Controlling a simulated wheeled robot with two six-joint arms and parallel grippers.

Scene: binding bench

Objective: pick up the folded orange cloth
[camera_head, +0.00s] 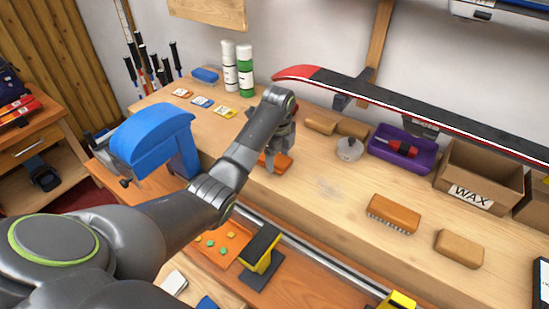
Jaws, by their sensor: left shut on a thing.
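The folded orange cloth (283,162) is at the middle of the wooden bench, partly hidden behind my gripper. My left gripper (271,163) reaches down from above and is shut on the cloth. I cannot tell whether the cloth touches the bench top or is slightly above it. My right gripper is not in view.
A blue vise-like tool (152,135) stands left of my arm. White and green bottles (246,72) stand behind. A ski (420,108) lies across the back above a purple tray (403,152). A brush (394,212) and a cork block (459,248) lie right; bench between is clear.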

